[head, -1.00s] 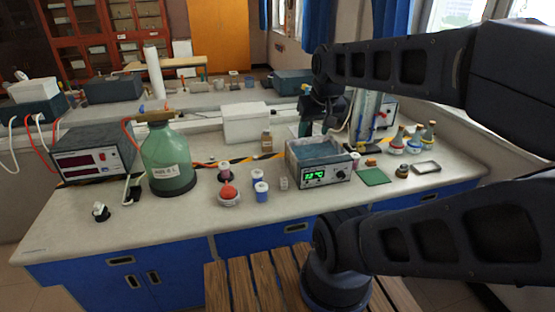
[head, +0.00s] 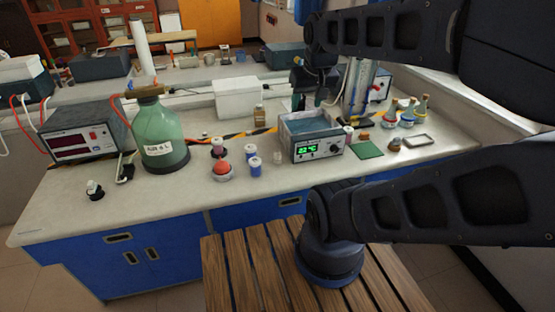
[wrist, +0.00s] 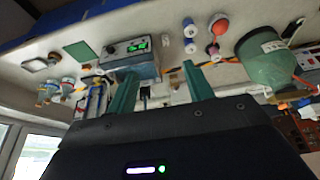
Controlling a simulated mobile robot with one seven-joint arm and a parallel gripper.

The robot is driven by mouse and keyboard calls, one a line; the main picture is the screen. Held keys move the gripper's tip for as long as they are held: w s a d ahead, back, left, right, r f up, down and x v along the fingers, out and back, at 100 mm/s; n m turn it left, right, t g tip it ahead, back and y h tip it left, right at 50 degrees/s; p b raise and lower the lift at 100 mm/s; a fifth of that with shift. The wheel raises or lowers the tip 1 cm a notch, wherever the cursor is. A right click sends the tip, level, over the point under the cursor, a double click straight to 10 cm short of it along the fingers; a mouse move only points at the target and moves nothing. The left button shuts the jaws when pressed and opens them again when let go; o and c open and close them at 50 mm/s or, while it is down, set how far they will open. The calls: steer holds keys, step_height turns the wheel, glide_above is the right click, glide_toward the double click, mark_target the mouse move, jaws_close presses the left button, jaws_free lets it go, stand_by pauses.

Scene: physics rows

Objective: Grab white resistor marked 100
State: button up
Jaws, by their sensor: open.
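A small white block (head: 278,172) stands on the bench just left of the water bath; it also shows in the wrist view (wrist: 166,41). It may be the resistor, but it is too small for me to read any marking. My gripper (head: 310,98) is over the back of the bench, behind and above the water bath, well apart from the block. In the wrist view my gripper (wrist: 160,70) has its two teal fingers spread with nothing held between them.
The water bath (head: 312,147) with a lit display stands beside the block. Two blue-and-white jars (head: 254,167), a red-topped container (head: 222,170) and a green bottle (head: 163,140) are to its left. A green board (head: 366,150) lies right. The bench front is mostly clear.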

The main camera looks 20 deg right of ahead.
steer(key=shift+o, duration=0.3)
steer(key=n+g, duration=0.5)
steer(key=n, duration=1.1)
glide_above(278, 154)
step_height(278, 154, down, 27)
steer(key=shift+w+f, duration=0.15)
steer(key=shift+f, duration=5.25)
steer(key=c, duration=1.1)
